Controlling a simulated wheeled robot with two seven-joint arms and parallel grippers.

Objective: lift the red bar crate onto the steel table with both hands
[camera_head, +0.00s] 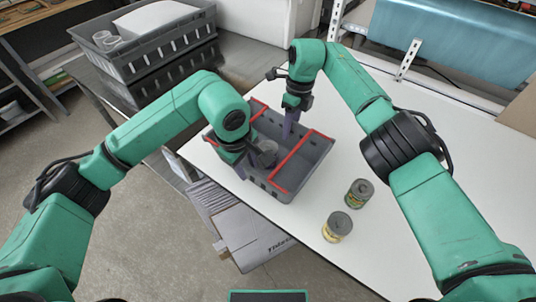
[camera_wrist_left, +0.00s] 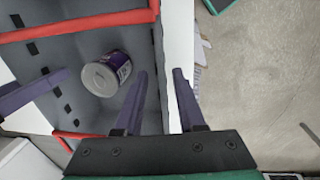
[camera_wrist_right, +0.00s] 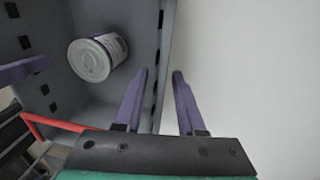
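The grey crate with red bars (camera_head: 312,165) sits on the white table (camera_head: 395,235), near its left edge. One can (camera_wrist_left: 108,72) lies inside it; the can also shows in the right wrist view (camera_wrist_right: 98,57). My left gripper (camera_head: 247,172) is at the crate's near left wall, its fingers apart on either side of the wall. My right gripper (camera_head: 289,128) is at the far right wall, its fingers likewise apart with the wall between them. My left forearm hides part of the crate's left end. A dark steel surface (camera_head: 92,82) shows at the left.
Stacked grey bins (camera_head: 165,62) with a white mug (camera_head: 106,40) stand on the steel surface. Two cans, a near one (camera_head: 337,227) and a far one (camera_head: 359,192), stand on the white table right of the crate. A cardboard box (camera_head: 245,232) is below the table's left edge.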

